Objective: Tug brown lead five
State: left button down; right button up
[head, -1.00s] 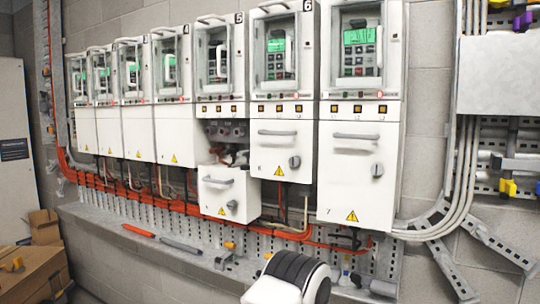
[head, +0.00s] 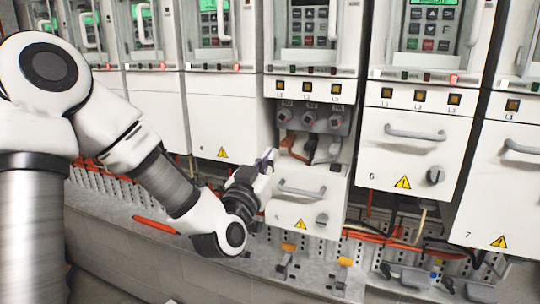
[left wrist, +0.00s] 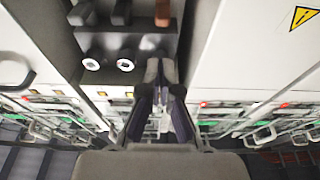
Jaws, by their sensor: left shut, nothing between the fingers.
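Drive five stands open, its lower cover (head: 307,194) dropped below three round terminals (head: 308,118). A brown lead (head: 288,140) hangs from the left terminal, with a black lead (head: 311,147) and a grey lead (head: 335,150) to its right. The left wrist view is upside down: the brown lead (left wrist: 162,11) shows at the top, right of the black (left wrist: 121,11) and grey (left wrist: 83,13) leads. My left gripper (head: 268,158) is shut and empty, just left of and below the brown lead. Its fingertips (left wrist: 160,68) hide the brown lead's terminal. My right gripper is out of view.
Drive six (head: 415,150) stands to the right with its cover closed, drive seven (head: 508,180) beyond it. Closed drives (head: 225,110) stand to the left. A perforated ledge (head: 240,270) with an orange tool (head: 155,225) and clamps runs below.

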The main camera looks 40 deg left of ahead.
aim_at(282, 140)
pick_arm(q)
jog(key=p+x, duration=0.3)
jog(key=x, duration=0.5)
jog(key=shift+w+p, duration=0.25)
jog(key=shift+p, duration=0.15)
jog(key=shift+w+a, duration=0.35)
jog(key=shift+d, duration=0.1)
jog(key=shift+f+b, duration=0.4)
jog(key=shift+f, duration=0.05)
jog(key=shift+s+r, duration=0.1)
